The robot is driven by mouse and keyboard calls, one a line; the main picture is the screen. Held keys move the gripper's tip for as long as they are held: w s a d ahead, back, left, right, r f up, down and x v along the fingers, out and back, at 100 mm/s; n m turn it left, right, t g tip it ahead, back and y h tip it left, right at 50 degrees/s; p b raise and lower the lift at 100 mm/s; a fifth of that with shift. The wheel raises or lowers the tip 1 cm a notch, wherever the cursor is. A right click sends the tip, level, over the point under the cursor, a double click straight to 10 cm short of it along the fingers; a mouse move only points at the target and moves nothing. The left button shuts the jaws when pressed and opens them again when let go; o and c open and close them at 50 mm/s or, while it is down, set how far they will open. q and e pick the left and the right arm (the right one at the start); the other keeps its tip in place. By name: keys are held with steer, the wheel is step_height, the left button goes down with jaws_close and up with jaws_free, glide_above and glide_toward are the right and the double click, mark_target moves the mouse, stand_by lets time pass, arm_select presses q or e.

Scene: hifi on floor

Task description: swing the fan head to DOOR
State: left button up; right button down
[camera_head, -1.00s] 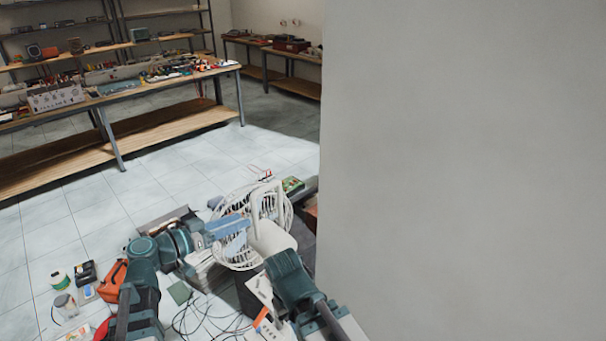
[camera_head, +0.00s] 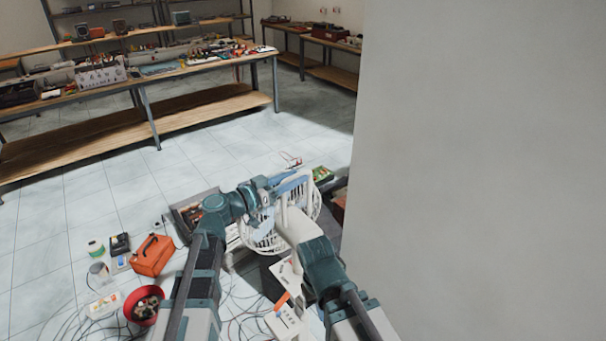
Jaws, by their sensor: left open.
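The fan (camera_head: 262,238) has a round white wire cage. It stands on the floor at the lower middle, largely hidden behind my arms. My left gripper (camera_head: 291,184) has blue fingers and is open, in front of the upper part of the cage in the picture. Whether it touches the cage I cannot tell. No DOOR mark can be read.
A plain grey wall (camera_head: 480,170) fills the right side, close to the fan.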

mark_target(303, 172)
arm_select(q)
steer(key=shift+x, duration=1.65)
steer(key=shift+c, duration=0.3)
jaws_close()
